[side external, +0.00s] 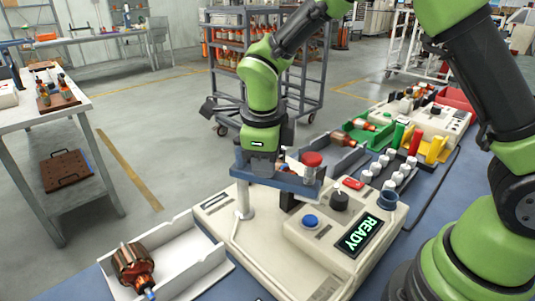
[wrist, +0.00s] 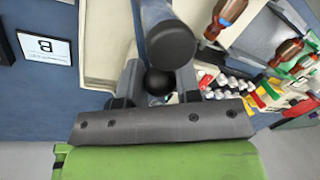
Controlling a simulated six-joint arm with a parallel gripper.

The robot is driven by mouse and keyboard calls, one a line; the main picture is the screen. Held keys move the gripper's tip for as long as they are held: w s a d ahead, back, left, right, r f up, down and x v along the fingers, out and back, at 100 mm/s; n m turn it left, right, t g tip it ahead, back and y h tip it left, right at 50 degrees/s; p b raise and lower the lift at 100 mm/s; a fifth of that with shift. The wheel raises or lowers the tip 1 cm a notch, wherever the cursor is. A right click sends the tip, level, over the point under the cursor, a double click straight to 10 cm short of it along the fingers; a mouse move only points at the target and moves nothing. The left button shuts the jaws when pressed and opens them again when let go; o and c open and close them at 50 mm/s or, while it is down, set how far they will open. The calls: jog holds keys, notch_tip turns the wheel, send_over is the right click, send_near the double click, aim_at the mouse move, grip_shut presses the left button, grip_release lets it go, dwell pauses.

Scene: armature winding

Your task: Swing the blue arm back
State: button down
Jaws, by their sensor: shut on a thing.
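The blue arm (side external: 303,190) is a flat bar lying level above the cream machine base (side external: 232,226), carried at its left by a pale post (side external: 244,200). A red knob (side external: 312,159) stands on its right part. My gripper (wrist: 158,84) comes down at the blue arm in the side view, where its fingertips are mostly hidden. In the wrist view its fingers are closed around a black ball knob (wrist: 158,80). Where the knob joins the arm is hidden.
The control box shows READY on its display (side external: 360,236), beside a blue button (side external: 310,221) and black knob (side external: 340,200). A white tray (side external: 196,262) holds a copper-wound armature (side external: 134,264) at front left. Bins with coloured parts (side external: 437,149) crowd the back right.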

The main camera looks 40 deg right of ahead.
jog(key=shift+s+a+m, duration=0.15)
jog(key=shift+a+m, duration=0.3)
jog(key=shift+m, duration=0.75)
jog(key=c, duration=0.8)
grip_release()
jog(key=r, duration=0.3)
jog(key=a+r, duration=0.1)
jog(key=r, duration=0.2)
jog(key=a+r, duration=0.1)
jog(key=r, duration=0.2)
jog(key=shift+s+r, duration=0.4)
